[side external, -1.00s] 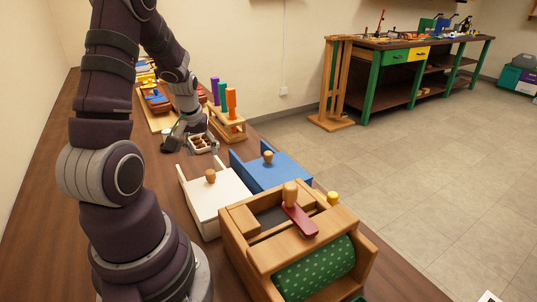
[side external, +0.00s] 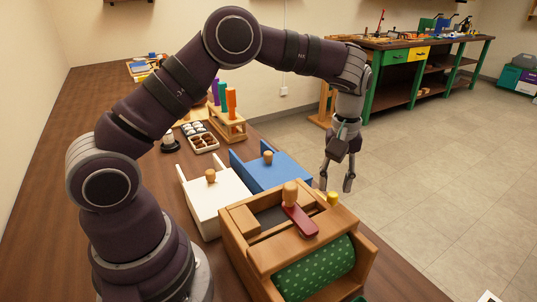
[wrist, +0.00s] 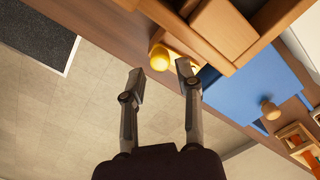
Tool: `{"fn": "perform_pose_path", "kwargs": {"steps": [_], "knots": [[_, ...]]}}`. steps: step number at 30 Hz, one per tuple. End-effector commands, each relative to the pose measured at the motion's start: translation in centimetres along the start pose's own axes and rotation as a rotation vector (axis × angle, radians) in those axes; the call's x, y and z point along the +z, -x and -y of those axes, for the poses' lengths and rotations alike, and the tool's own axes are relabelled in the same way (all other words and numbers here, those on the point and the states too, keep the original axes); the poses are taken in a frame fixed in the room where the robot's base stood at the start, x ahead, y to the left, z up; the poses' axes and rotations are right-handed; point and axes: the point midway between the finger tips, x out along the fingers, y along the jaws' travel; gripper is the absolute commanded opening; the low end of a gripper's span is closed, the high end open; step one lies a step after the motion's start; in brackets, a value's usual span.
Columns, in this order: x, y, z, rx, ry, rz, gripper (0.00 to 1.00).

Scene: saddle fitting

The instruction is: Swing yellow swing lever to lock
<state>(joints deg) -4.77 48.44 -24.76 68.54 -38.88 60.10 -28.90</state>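The yellow swing lever shows in the side external view only as a yellow knob (side external: 332,198) behind the far corner of the wooden box (side external: 245,225); its arm is hidden there. In the wrist view the yellow lever (wrist: 160,60) shows a round knob and part of a yellow arm at the box's side. My gripper (side external: 336,184) points down with its fingers apart and empty, beyond the table's far edge and close to the knob in the picture. In the wrist view the knob appears just ahead of the gap between the fingertips (wrist: 159,71). I see no contact.
A red lever (side external: 300,219) with a wooden knob lies on the box top, above a green dotted roller (side external: 315,268). A blue box (side external: 272,172) and a white box (side external: 218,201) stand beside it. A rack of coloured pegs (side external: 228,122) stands farther back. Open floor lies beyond the table.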

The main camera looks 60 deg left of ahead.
Motion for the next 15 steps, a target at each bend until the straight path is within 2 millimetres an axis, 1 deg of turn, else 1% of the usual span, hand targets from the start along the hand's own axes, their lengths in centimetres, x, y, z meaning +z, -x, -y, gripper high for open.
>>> {"fn": "perform_pose_path", "kwargs": {"steps": [1,3,6,9,15], "knots": [[0.1,-1.1,0.1,-0.003,0.001,0.005,0.33],[0.0,-2.2,0.1,-0.002,0.000,0.003,0.33],[0.0,-3.2,0.0,-0.001,0.000,0.001,0.33],[0.0,-3.6,0.0,0.001,-0.001,0.000,0.33],[0.0,-3.6,0.0,0.002,-0.001,-0.001,0.33]]}}
